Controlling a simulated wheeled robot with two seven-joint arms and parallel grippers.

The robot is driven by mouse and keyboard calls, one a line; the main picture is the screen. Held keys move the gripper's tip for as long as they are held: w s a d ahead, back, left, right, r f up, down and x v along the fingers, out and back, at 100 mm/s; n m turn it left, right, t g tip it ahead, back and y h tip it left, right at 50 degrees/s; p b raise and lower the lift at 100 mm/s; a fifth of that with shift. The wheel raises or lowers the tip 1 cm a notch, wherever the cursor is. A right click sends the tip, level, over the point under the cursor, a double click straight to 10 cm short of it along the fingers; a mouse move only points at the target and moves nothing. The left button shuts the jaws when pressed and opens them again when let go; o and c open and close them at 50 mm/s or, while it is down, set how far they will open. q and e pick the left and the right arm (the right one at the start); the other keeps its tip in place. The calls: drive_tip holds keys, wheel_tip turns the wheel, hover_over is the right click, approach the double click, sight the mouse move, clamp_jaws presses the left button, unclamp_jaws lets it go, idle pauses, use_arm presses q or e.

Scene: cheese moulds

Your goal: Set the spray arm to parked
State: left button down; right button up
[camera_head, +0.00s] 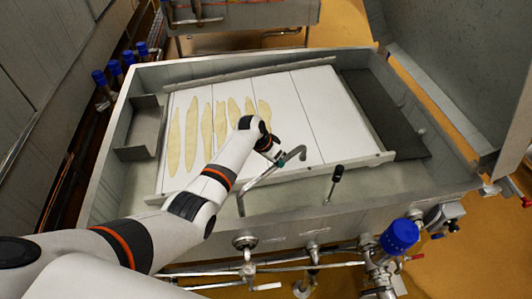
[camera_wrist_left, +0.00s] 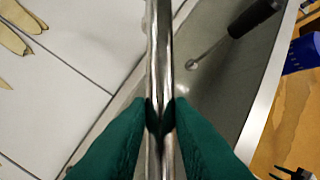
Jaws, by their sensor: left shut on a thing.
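The spray arm is a thin bent metal pipe (camera_head: 262,178) that rises from the near rim of the vat and ends in a hooked tip over the white boards. My left gripper (camera_head: 277,158) is at its upper part, near the hook. In the left wrist view the pipe (camera_wrist_left: 160,60) runs upright through the picture, and the green fingers of my left gripper (camera_wrist_left: 160,122) are closed on it from both sides. The hand partly hides the grip in the head view. My right gripper is not in view.
The steel vat (camera_head: 112,150) holds white boards (camera_head: 325,110) with several pale long pieces on them. A black-handled lever (camera_head: 336,178) stands right of the pipe, near the front rim. A raised steel lid (camera_head: 460,60) is at the right.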

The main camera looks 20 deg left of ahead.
use_arm(q)
drive_tip(key=s+d+m+g+h+p, duration=0.1)
drive_tip(key=s+d+m+g+p, duration=0.1)
drive_tip(key=s+d+m, duration=0.4)
drive_tip(key=shift+s+d+m+g, duration=0.4)
drive_tip(key=shift+d+g, duration=0.05)
drive_tip(key=shift+g, duration=0.05)
drive_tip(key=shift+f, duration=0.15)
drive_tip(key=c, duration=1.3)
unclamp_jaws()
